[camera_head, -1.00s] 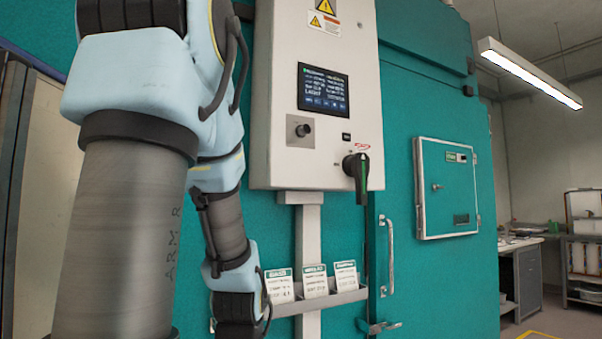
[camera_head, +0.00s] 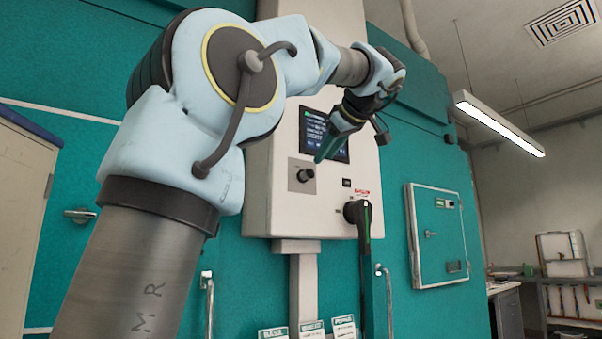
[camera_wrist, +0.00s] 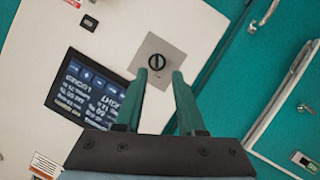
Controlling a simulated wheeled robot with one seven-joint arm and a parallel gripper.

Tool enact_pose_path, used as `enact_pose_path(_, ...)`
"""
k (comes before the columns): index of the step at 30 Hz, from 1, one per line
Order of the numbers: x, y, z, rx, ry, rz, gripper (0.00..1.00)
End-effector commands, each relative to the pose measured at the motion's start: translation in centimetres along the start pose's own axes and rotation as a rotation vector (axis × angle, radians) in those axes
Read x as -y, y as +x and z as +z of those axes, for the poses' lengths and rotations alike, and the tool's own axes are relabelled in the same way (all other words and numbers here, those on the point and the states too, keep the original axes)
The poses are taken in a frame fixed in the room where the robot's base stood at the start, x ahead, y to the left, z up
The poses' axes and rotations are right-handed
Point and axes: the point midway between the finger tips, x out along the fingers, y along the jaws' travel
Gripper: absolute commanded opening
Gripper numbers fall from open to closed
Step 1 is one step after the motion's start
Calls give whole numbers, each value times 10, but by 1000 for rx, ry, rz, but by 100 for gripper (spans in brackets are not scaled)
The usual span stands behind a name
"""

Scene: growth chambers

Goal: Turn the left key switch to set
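The key switch (camera_head: 305,175) is a dark round knob on a square grey metal plate on the white control box, below the screen. In the wrist view the key switch (camera_wrist: 157,62) is a black round knob, with its bar close to upright in that picture. My gripper (camera_head: 325,156) is in front of the box, just above and right of the switch in the head view. In the wrist view the two green fingers of my gripper (camera_wrist: 159,77) stand apart with nothing between them. Their tips point toward the switch; contact is not visible.
A lit screen (camera_wrist: 95,88) sits beside the switch plate. A black rotary handle (camera_head: 358,214) projects from the box's lower right. Labelled cards (camera_head: 312,330) stand below the box. A smaller hatch (camera_head: 438,235) is on the teal wall to the right.

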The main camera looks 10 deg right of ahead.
Motion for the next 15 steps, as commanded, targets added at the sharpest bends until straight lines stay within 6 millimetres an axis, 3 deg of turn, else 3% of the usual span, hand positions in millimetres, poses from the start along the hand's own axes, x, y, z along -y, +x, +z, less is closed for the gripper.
enact_pose_path(2, -4, -12, -10, -19, -48, 11, 38)
enact_pose_path(5, -4, -12, -16, -30, -69, 10, 38)
enact_pose_path(15, -5, 43, -19, -28, -65, 7, 38)
